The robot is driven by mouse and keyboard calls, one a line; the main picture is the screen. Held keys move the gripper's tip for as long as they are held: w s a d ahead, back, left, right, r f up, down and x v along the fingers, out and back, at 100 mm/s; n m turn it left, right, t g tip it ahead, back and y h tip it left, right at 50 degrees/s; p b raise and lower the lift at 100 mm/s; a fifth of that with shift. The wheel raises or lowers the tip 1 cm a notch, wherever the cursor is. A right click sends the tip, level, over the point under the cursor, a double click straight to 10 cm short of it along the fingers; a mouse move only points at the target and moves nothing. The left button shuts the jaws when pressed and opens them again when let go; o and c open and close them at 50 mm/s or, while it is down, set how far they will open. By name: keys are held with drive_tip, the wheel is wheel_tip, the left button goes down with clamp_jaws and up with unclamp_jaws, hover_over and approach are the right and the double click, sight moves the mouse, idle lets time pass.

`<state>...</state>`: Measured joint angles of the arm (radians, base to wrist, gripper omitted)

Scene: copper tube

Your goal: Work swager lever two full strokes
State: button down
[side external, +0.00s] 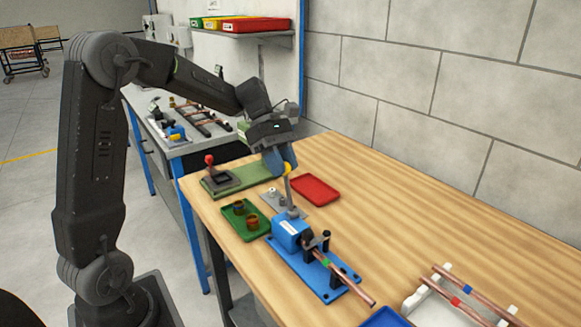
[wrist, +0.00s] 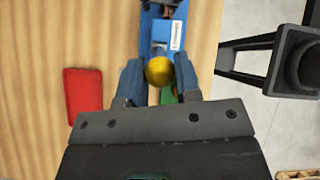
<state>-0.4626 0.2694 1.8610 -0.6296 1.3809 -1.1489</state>
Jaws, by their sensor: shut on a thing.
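The swager is a blue block (side external: 290,232) on a blue baseplate (side external: 331,290) on the wooden table. Its grey lever (side external: 288,190) stands up from the block, nearly upright, with a yellow ball knob (wrist: 159,71) on top. My gripper (wrist: 160,75) is shut on the yellow knob, one blue finger on each side. In the side view my gripper (side external: 281,165) is above the swager, and its fingers partly hide the knob. A copper tube (side external: 345,277) with a green band lies in the swager's black clamp (side external: 316,243).
A red tray (side external: 316,189) lies behind the lever, and a green tray (side external: 243,222) with brown fittings lies left of the block. A green mat (side external: 233,179) carries a red-knobbed device. Copper tubes (side external: 463,290) rest on a white rack at right. The table's back right is clear.

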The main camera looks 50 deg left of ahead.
drive_tip(key=shift+a+f+h, duration=0.2)
drive_tip(key=shift+a+h, duration=0.35)
drive_tip(key=shift+a+f+h, duration=0.2)
drive_tip(key=shift+a+h, duration=0.35)
drive_tip(key=c, duration=0.8)
unclamp_jaws()
drive_tip(key=shift+a+r, duration=0.3)
drive_tip(key=shift+a, duration=0.15)
drive_tip(key=a+r, duration=0.1)
drive_tip(key=r, duration=0.2)
drive_tip(key=a+r, duration=0.1)
drive_tip(key=r, duration=0.2)
drive_tip(key=a+r, duration=0.1)
drive_tip(key=r, duration=0.2)
drive_tip(key=shift+r, duration=0.25)
